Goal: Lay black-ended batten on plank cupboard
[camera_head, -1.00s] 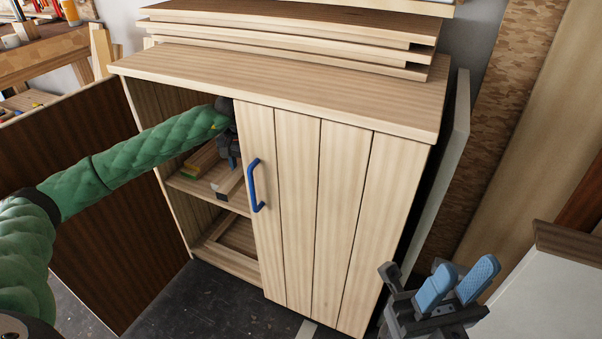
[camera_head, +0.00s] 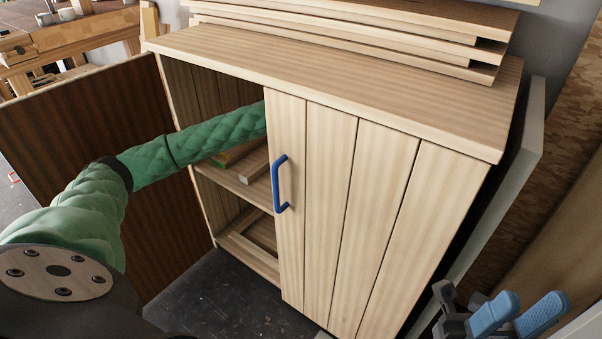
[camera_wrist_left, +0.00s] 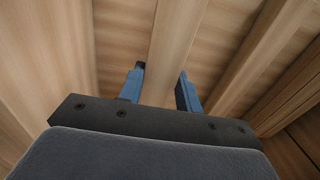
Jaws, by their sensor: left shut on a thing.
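The plank cupboard (camera_head: 345,200) has its right door shut, with a blue handle (camera_head: 276,184), and its left side open. My left arm reaches into the opening, and the door hides its gripper in the head view. In the left wrist view my left gripper (camera_wrist_left: 160,92) has its blue fingers on both sides of a pale wooden batten (camera_wrist_left: 175,50) and is shut on it. No coloured end of this batten shows now. My right gripper (camera_head: 518,314) is empty at the lower right, its blue fingers apart.
Battens lie on the inner shelf, one green-ended (camera_head: 228,158) and one with a greyish end (camera_head: 250,172). Boards (camera_head: 350,35) are stacked at the back of the cupboard top; its front strip (camera_head: 330,85) is clear. The dark open door (camera_head: 90,150) stands left.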

